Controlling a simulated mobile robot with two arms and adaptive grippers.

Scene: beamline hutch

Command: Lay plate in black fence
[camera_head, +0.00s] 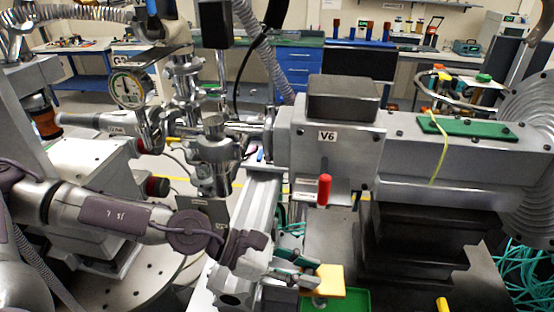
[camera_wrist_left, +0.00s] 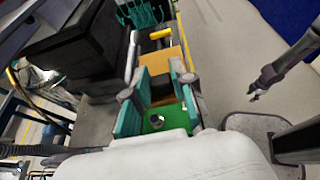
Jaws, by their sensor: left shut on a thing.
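A flat orange-yellow plate (camera_head: 328,280) is at the bottom middle of the head view. My left gripper (camera_head: 298,268) is shut on the plate's near edge; in the left wrist view the plate (camera_wrist_left: 163,60) sticks out beyond the two teal-padded fingers (camera_wrist_left: 158,92). The plate is over or beside a green tray (camera_head: 352,299); I cannot tell whether they touch. The tray (camera_wrist_left: 165,118) also shows below the fingers in the left wrist view. I cannot make out a black fence for certain. A grey jointed part at the right of the left wrist view may be my right gripper (camera_wrist_left: 258,90).
A black stepped block (camera_head: 420,240) stands right of the plate, under the grey V6 housing (camera_head: 335,160). A red handle (camera_head: 324,189) hangs above the plate. A yellow handle (camera_head: 442,304) and teal cables (camera_head: 525,270) are at the lower right. Metal beamline parts crowd the left.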

